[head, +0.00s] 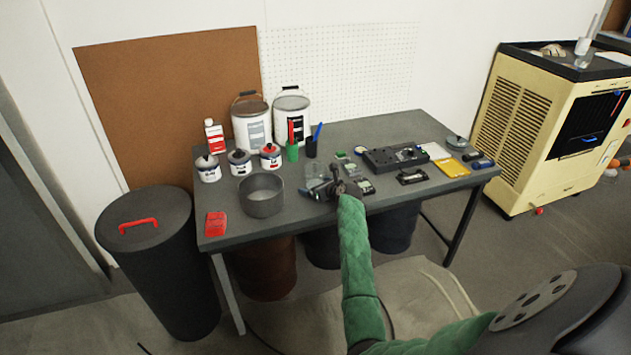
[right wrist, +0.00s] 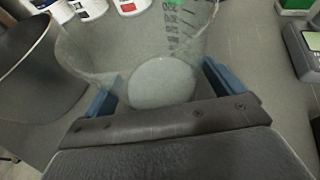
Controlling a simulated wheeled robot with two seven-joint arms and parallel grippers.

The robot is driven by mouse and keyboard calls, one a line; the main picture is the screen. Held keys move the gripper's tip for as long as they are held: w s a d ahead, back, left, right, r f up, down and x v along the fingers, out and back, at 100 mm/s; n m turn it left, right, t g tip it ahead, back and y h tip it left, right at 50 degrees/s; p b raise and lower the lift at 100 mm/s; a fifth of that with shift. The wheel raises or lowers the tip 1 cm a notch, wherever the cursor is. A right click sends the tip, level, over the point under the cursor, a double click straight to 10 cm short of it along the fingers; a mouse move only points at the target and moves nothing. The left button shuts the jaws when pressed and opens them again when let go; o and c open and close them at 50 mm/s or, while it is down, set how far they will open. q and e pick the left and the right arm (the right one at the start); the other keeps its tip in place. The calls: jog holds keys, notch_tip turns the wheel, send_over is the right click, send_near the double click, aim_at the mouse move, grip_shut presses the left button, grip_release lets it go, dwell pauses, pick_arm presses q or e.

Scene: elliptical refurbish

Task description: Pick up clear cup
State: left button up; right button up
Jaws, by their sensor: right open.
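The clear cup (head: 314,170) stands on the grey table near its front middle, partly behind my right gripper in the head view. It also shows in the right wrist view (right wrist: 150,72), transparent with dark measuring marks on its side. My right gripper (head: 321,188) is at the cup's near side, low over the table. In the right wrist view, its blue fingers (right wrist: 163,85) are open, one on each side of the cup's lower part. I cannot tell whether they touch it. My left gripper is not in view.
A grey metal pot (head: 262,197) stands left of the cup. Green and black pen holders (head: 292,151) are behind it. A digital device (head: 362,186) lies close on the right, with a black block (head: 393,158) beyond. Bare tabletop (head: 240,222) lies at the front left.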

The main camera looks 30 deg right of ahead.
jog(key=shift+c, duration=0.4)
jog(key=c, duration=1)
jog(key=shift+c, duration=0.2)
jog(key=shift+r, duration=0.2)
